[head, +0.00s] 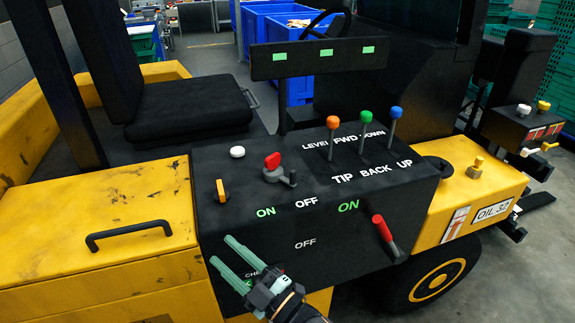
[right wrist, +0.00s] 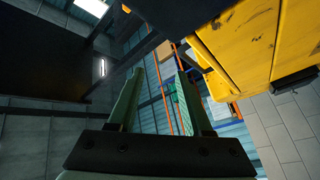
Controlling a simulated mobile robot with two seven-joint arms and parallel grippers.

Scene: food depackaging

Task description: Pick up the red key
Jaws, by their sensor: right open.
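The red key (head: 273,161) has a red head and sits in a grey switch on top of the black control panel (head: 330,225) in the head view. My right gripper (head: 222,251) is in front of the panel's face, below and to the left of the key. Its two green fingers are apart, with nothing between them, and point up and left. The right wrist view shows the open fingers (right wrist: 160,78) too, but not the key. My left gripper is not in view.
Three levers with orange (head: 333,122), green and blue knobs stand right of the key. A red-handled lever (head: 382,228) is on the panel's right front. An orange switch (head: 220,190) and a white button (head: 237,152) are to the left. A black crossbar (head: 318,59) stands behind.

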